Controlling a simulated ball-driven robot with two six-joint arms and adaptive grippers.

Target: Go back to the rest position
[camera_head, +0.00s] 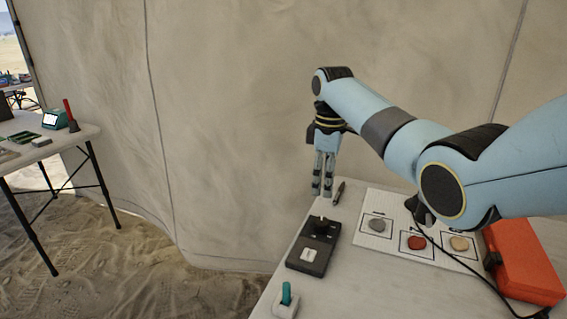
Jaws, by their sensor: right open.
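My right gripper (322,191) points down over the far left end of the white table, close to a dark pen (339,191). Its fingers are slightly apart with nothing between them. My right arm reaches in from the right edge and passes over the table. A white sorting board (378,248) lies on the table with a grey piece (377,225), a red-brown piece (417,243) and a tan piece (459,243) on its marked squares. My left gripper is not in view.
A dark device with a knob (314,249) and a small white holder with a teal handle (287,299) stand on the table's left side. An orange case (525,262) is at the right, near a black cable. A second table (62,139) with equipment stands far left. Tent fabric closes the back.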

